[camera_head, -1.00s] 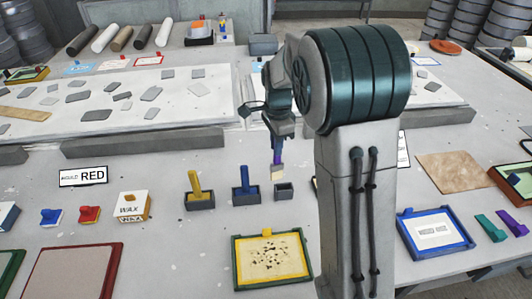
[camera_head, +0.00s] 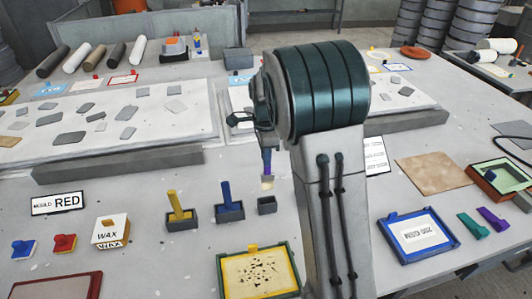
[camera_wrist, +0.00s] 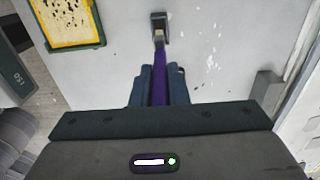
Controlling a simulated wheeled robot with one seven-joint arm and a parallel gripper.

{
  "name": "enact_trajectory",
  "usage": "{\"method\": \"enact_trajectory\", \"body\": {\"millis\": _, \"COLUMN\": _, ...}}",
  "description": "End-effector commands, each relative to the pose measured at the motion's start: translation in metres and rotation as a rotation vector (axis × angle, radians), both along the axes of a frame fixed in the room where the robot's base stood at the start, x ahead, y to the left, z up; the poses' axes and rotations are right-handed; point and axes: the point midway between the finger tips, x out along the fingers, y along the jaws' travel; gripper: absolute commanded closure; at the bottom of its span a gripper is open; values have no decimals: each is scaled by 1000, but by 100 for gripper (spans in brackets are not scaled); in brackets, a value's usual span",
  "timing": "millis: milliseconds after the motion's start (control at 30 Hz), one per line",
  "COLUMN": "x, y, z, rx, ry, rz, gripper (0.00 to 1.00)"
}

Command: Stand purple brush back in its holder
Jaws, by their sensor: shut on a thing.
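The purple brush (camera_head: 267,172) hangs upright, its pale bristles down, in my gripper (camera_head: 266,151). The wrist view shows my gripper (camera_wrist: 160,84) shut on the purple handle (camera_wrist: 160,92). The empty grey holder (camera_head: 267,205) stands on the table just below the brush in the head view, with a small gap between bristle tip and holder. In the wrist view the bristle end overlaps the near part of the holder (camera_wrist: 158,17); whether it is exactly over the opening I cannot tell.
A blue brush (camera_head: 223,193) and a yellow brush (camera_head: 175,204) stand in holders to the left. A blue-framed panel (camera_head: 387,224) lies right of my arm.

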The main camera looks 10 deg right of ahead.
Motion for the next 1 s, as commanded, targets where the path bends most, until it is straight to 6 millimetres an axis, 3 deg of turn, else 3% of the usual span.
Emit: {"method": "enact_trajectory", "body": {"millis": 1000, "x": 0, "y": 0, "z": -91, "rx": 0, "ry": 1, "rz": 1, "gripper": 100}}
